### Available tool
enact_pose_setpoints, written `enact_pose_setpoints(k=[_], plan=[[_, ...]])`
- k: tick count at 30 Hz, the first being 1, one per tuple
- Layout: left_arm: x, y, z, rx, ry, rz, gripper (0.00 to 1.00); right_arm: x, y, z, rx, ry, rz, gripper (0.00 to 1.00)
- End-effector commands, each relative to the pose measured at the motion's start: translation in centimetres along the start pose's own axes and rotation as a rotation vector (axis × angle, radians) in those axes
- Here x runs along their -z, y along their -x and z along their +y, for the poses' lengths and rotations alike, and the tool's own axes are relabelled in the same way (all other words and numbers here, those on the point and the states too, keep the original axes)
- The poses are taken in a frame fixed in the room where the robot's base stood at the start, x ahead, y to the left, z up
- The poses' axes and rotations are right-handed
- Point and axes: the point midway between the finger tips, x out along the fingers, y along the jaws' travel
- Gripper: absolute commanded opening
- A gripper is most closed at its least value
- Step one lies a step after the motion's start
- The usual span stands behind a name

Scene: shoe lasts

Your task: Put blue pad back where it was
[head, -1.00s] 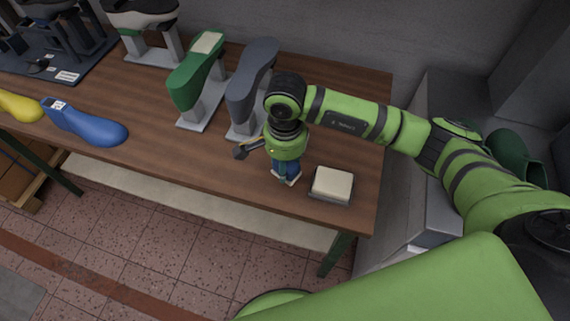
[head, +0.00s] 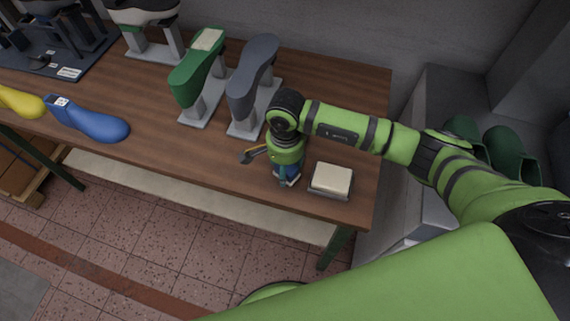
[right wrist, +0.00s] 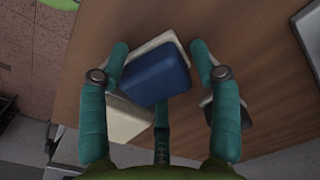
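The blue pad (right wrist: 157,78) is between the two teal fingers of my right gripper (right wrist: 160,50) in the right wrist view. A cream layer (right wrist: 158,42) shows under its far edge. The fingers are spread on both sides of the pad, with narrow gaps at the tips; contact lower down is unclear. In the head view the right gripper (head: 285,172) points down near the table's front edge and hides most of the blue pad (head: 293,171). My left gripper is not in view.
A cream block (head: 332,178) on a grey base stands just right of the gripper. A hammer (head: 250,156) lies to its left. Grey (head: 250,82) and green (head: 197,75) lasts stand behind on the wooden table (head: 330,85). Blue (head: 95,125) and yellow (head: 20,102) lasts lie left.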

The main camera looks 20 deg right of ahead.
Motion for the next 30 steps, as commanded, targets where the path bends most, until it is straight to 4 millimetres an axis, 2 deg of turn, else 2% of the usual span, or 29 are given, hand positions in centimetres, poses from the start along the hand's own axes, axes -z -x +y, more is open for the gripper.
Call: enact_pose_setpoints(k=[8, 12, 14, 24, 30], plan=[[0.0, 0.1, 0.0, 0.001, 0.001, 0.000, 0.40, 0.0, 0.0, 0.0, 0.000, -0.001, 0.000, 0.69], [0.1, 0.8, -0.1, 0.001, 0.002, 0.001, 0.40, 0.0, 0.7, 0.0, 0.000, -0.001, 0.000, 0.69], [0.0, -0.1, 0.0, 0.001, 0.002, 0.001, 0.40, 0.1, 1.1, -0.1, 0.005, -0.001, 0.001, 0.69], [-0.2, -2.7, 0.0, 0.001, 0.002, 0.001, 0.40, 0.1, 8.1, -0.1, 0.006, 0.001, 0.004, 0.69], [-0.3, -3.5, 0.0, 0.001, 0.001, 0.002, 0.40, 0.1, 11.2, -0.1, 0.003, -0.001, 0.001, 0.69]])
